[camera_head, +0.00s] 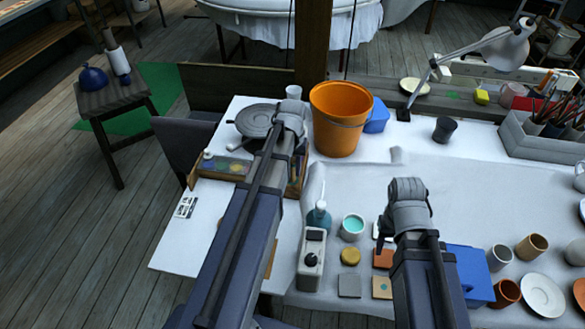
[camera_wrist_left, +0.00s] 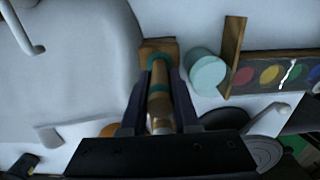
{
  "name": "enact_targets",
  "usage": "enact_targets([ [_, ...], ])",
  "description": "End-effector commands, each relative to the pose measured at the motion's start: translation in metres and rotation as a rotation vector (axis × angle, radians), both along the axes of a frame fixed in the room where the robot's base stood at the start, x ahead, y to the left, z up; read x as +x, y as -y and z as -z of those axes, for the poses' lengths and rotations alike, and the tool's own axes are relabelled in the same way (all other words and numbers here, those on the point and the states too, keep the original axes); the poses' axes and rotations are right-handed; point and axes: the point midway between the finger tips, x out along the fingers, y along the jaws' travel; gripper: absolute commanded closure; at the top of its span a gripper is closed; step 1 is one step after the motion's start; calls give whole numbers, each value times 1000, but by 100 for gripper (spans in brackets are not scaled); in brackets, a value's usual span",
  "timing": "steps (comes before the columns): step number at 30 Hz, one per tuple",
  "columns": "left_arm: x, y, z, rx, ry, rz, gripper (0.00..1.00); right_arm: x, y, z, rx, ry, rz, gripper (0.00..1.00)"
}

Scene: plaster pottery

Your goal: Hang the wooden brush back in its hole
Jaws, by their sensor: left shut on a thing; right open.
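My left gripper (camera_wrist_left: 158,100) is shut on a slim round wooden thing, likely the brush (camera_wrist_left: 157,82), with teal bands along it. The brush points away from the wrist camera, and its far end overlaps a small wooden block (camera_wrist_left: 150,46). I cannot tell whether they touch. In the head view my left gripper (camera_head: 298,150) is over the left part of the table, with its fingers and the brush mostly hidden by my arm. My right gripper (camera_head: 383,238) is open over the table's middle. I cannot make out a hole for the brush.
An orange bucket (camera_head: 340,120) stands behind my left gripper. A paint box (camera_head: 228,168) and grey round plate (camera_head: 256,119) lie on its left. A spray bottle (camera_head: 319,217), teal cup (camera_head: 353,226) and small tiles stand nearer. Bare cloth (camera_head: 470,195) lies on the right.

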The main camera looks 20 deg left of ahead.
Motion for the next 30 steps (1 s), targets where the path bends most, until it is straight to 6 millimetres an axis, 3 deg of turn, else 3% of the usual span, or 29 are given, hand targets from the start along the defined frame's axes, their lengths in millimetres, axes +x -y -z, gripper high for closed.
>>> enact_targets([
  [5,0,0,3,0,0,0,100,0,0,3,0,0,0,50],
  [6,0,0,3,0,0,0,70,0,0,3,0,0,0,50],
  [15,0,0,3,0,0,0,36,0,0,3,0,0,0,50],
  [25,0,0,1,0,0,0,36,0,0,1,0,0,0,50],
  [30,0,0,-9,0,0,0,36,0,0,-9,0,0,0,50],
])
